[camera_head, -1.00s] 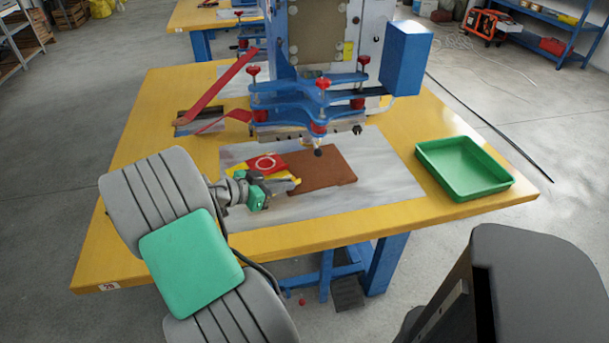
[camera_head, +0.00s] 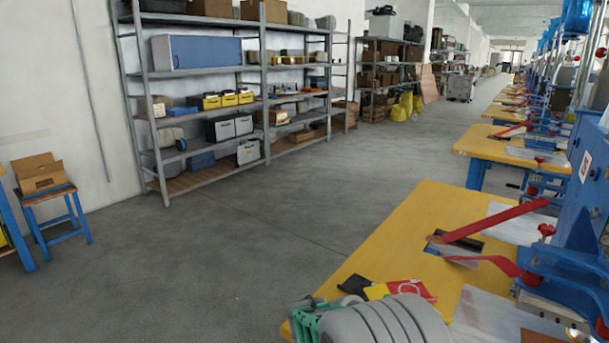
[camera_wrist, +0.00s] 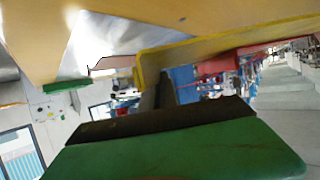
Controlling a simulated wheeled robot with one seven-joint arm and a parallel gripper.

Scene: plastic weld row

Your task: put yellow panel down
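The yellow panel (camera_head: 377,292), with a red part bearing a white mark, shows at the bottom of the head view, over the near left end of the yellow table (camera_head: 432,226). My gripper (camera_head: 358,288) is at its left side, dark at the tip, and appears shut on it. My grey arm hides part of the grip and panel. In the wrist view, a yellow strip (camera_wrist: 215,48) that looks like the panel's edge runs out from the dark and green gripper parts. I cannot tell whether the panel touches the table.
A blue press (camera_head: 588,215) stands at the right, with red strips (camera_head: 490,222) over the table and a pale sheet (camera_head: 485,318) before it. Open grey floor lies left of the table. Metal shelves (camera_head: 225,100) line the wall. A box on a stool (camera_head: 40,180) stands far left.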

